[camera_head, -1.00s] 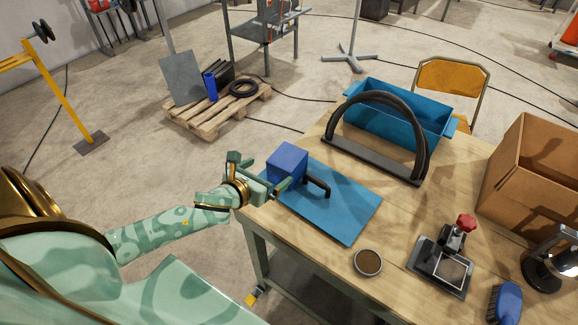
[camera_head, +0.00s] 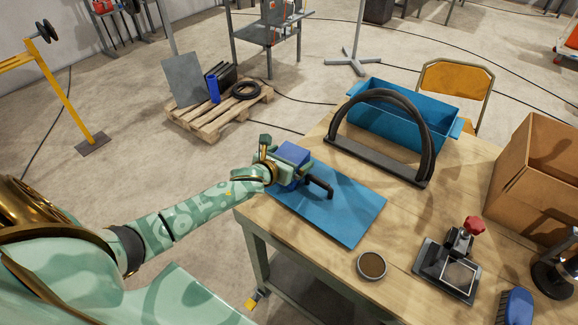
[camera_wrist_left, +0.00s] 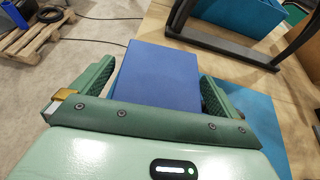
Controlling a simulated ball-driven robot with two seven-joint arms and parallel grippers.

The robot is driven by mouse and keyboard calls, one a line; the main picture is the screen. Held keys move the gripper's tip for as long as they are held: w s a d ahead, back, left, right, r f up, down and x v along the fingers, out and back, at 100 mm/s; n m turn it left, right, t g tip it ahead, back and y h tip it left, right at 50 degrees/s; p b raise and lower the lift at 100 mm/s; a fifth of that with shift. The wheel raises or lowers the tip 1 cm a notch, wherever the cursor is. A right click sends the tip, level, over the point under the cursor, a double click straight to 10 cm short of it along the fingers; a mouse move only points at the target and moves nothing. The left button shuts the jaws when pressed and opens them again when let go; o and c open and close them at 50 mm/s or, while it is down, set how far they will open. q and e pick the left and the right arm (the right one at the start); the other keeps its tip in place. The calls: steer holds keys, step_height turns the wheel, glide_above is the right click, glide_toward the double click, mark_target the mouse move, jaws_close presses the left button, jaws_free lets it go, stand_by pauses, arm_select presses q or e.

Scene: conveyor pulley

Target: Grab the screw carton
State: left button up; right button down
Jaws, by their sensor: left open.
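The screw carton appears to be the blue box (camera_head: 294,152) standing on the blue mat (camera_head: 352,217) at the table's left side. My left gripper (camera_head: 281,165) is at the box, its arm coming in from the left and covering part of it. In the left wrist view the blue box (camera_wrist_left: 160,75) lies between the two green fingers of the left gripper (camera_wrist_left: 158,76), one on each side. The jaws are open, with a narrow gap visible on the right side. The box's lower part is hidden by the gripper. My right gripper is not in view.
A dark handle-shaped part (camera_head: 319,188) lies on the mat close beside the box. A black arched belt (camera_head: 428,140) and a blue bin (camera_head: 400,128) stand behind. A round tin (camera_head: 372,265), a red-knobbed fixture (camera_head: 448,265) and a cardboard box (camera_head: 540,175) are to the right.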

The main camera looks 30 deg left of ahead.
arm_select(q)
steer(key=c, duration=1)
steer(key=shift+c, duration=1)
steer(key=shift+r, duration=0.1)
